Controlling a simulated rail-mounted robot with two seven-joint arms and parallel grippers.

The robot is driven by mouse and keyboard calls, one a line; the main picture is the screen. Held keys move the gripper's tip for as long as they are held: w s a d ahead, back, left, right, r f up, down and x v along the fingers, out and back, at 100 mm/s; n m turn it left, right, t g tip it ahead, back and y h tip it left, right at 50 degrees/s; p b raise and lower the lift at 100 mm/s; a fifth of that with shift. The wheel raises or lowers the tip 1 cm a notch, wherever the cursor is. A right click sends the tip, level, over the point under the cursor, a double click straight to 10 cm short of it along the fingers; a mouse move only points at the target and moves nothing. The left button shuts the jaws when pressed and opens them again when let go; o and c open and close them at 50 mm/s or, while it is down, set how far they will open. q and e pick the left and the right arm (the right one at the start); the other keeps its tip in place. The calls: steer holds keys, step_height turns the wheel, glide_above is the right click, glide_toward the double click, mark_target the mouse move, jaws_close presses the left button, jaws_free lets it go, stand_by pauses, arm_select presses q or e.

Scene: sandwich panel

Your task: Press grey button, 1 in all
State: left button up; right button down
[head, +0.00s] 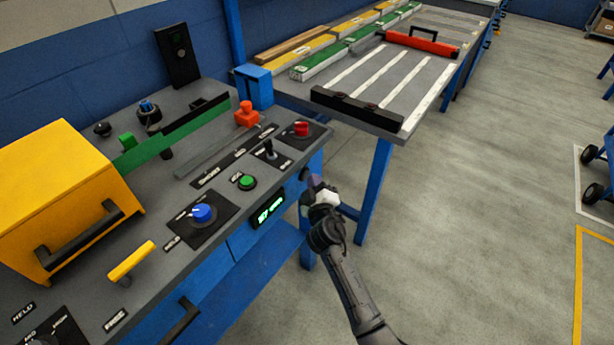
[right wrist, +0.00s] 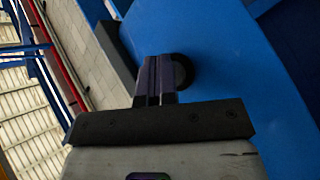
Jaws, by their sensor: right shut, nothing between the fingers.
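A dark grey round button (head: 304,172) sits on the blue front face of the control bench, near its right end, partly hidden by my gripper. In the right wrist view the dark round button (right wrist: 184,71) shows on the blue panel just beyond and right of the fingertips, which hide its left part. My right gripper (head: 314,184) is shut and empty, its tips close to the button. It also shows in the right wrist view (right wrist: 156,75). I cannot tell whether the tips touch the button. My left gripper is not in view.
The bench top carries a red button (head: 301,128), a green button (head: 247,182), a blue knob (head: 203,214) and a yellow box (head: 62,190). A green display (head: 269,209) is on the front face. A blue-legged table (head: 375,190) stands behind.

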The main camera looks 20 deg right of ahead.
steer(key=shift+w+a, duration=0.1)
steer(key=shift+a, duration=0.05)
stand_by(0.5)
steer(key=shift+s+d+p, duration=0.45)
steer(key=shift+s+d, duration=0.1)
steer(key=shift+s, duration=0.1)
steer(key=s+d+p, duration=0.2)
steer(key=s+d, duration=0.1)
steer(key=shift+s+d+p, duration=0.1)
steer(key=shift+s+p, duration=0.3)
